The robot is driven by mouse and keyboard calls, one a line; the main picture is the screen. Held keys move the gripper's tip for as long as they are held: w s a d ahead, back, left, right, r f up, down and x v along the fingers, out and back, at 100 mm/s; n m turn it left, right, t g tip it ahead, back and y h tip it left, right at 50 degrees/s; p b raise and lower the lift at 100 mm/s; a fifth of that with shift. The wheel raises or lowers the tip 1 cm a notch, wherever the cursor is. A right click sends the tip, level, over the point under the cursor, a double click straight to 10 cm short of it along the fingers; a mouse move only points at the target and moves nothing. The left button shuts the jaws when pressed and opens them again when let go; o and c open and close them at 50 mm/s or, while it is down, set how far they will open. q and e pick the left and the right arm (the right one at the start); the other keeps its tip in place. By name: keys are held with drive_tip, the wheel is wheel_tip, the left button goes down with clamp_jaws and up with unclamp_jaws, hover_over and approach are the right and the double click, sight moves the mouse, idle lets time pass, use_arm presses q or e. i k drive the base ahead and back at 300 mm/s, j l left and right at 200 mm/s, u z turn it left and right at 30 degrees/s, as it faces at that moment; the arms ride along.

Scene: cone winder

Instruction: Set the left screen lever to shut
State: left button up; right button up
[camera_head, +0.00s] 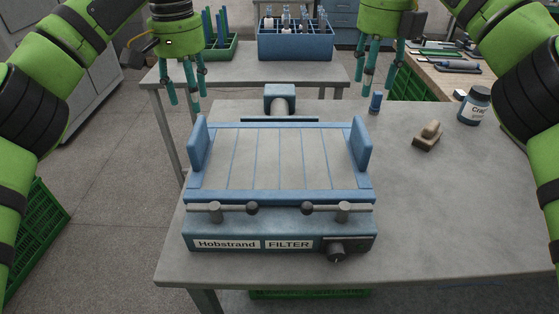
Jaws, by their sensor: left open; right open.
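A blue and grey filter machine (225,226) labelled "Hobstrand FILTER" stands on the grey table. The left screen lever (232,208) is on its front ledge. It lies level, with its post at the left and its dark ball knob pointing right, toward the middle. The right screen lever (326,208) mirrors it, with its knob pointing left. My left gripper (185,102) is open and empty, fingers down, above and behind the machine's back left corner. My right gripper (374,92) is open and empty, fingers down, behind the back right corner. Neither touches the machine.
A dark knob (336,252) sits on the machine's front right. Raised blue side plates (198,145) flank its panel. The table's right front is clear.

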sight(215, 210)
drive_tip(key=k, duration=1.5)
